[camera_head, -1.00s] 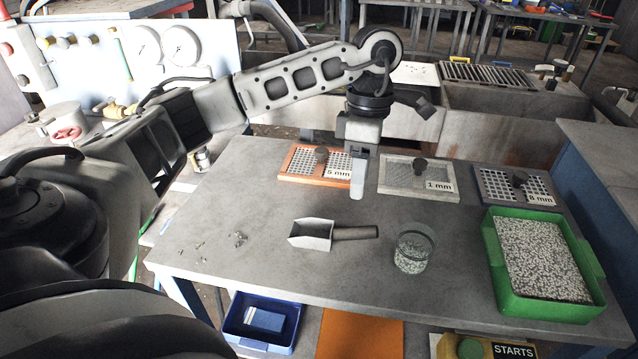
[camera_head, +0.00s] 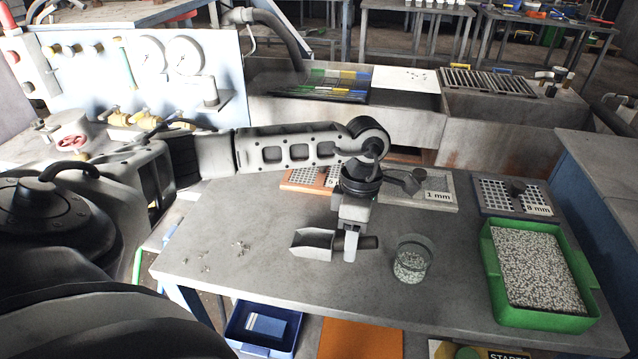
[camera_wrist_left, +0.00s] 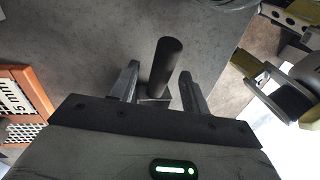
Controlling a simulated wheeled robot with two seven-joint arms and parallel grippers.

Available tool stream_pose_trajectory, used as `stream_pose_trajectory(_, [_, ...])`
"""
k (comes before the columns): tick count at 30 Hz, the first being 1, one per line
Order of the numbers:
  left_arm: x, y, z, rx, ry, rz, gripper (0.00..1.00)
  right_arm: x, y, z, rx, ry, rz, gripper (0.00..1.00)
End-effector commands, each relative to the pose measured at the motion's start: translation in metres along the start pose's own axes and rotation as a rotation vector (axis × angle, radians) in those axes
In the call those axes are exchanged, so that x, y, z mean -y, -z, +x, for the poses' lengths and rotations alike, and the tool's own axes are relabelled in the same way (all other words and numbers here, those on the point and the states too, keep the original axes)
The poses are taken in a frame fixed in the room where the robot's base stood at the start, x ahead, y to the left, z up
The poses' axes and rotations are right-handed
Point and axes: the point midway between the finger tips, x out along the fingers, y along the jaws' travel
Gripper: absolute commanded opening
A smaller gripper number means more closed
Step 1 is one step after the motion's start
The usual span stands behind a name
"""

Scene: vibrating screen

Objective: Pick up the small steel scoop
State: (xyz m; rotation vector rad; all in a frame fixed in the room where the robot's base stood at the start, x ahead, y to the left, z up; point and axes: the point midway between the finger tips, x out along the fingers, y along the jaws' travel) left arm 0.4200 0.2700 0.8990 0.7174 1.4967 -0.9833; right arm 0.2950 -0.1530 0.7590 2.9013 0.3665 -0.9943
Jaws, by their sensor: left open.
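The small steel scoop (camera_head: 312,244) lies on the grey table, its open metal pan to the left and its dark handle (camera_head: 368,242) to the right. My left gripper (camera_head: 350,248) is over the handle, pointing down. In the left wrist view the dark handle (camera_wrist_left: 164,66) shows between the two open fingers of my left gripper (camera_wrist_left: 158,85), with a gap on each side. The pan is mostly hidden in that view. My right gripper is not in view.
A glass beaker of pale grains (camera_head: 411,262) stands just right of the handle. A green tray of grains (camera_head: 492,262) is further right. Sieve plates, orange (camera_head: 296,180), 1 mm (camera_head: 438,196) and 8 mm (camera_head: 488,196), lie along the back. The table's left part is mostly clear.

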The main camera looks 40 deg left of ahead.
Motion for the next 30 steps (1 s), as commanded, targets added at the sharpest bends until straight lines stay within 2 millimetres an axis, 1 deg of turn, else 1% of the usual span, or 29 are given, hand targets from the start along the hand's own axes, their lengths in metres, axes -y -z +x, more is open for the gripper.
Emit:
stream_pose_trajectory(2, [0.0,0.0,0.0,0.0,0.0,0.0,0.47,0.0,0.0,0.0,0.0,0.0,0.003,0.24])
stream_pose_trajectory(3, [0.0,0.0,0.0,0.0,0.0,0.0,0.36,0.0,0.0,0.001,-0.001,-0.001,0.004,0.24])
stream_pose_trajectory(5, [0.0,0.0,0.0,0.0,0.0,0.0,0.19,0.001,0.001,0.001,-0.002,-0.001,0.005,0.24])
stream_pose_trajectory(6, [0.0,0.0,0.0,0.0,0.0,0.0,0.08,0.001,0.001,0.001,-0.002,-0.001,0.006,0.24])
stream_pose_trajectory(7, [0.0,0.0,0.0,0.0,0.0,0.0,0.0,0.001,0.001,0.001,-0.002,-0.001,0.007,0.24])
stream_pose_trajectory(16, [0.0,0.0,-0.001,0.0,-0.001,0.0,0.0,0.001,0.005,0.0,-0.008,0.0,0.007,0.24])
stream_pose_trajectory(20, [0.0,0.0,-0.006,0.001,-0.002,0.0,0.0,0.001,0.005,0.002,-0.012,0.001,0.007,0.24])
stream_pose_trajectory(23, [0.001,0.0,-0.015,0.002,-0.004,0.0,0.0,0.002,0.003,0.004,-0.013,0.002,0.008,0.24])
stream_pose_trajectory(26, [0.004,0.0,-0.029,0.002,-0.006,0.001,0.0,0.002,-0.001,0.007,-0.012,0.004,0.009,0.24])
stream_pose_trajectory(29, [0.023,-0.004,-0.046,0.003,-0.005,0.007,0.0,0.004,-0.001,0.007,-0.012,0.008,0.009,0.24])
stream_pose_trajectory(30, [0.033,-0.006,-0.054,0.003,-0.006,0.007,0.0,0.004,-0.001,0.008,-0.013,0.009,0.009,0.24])
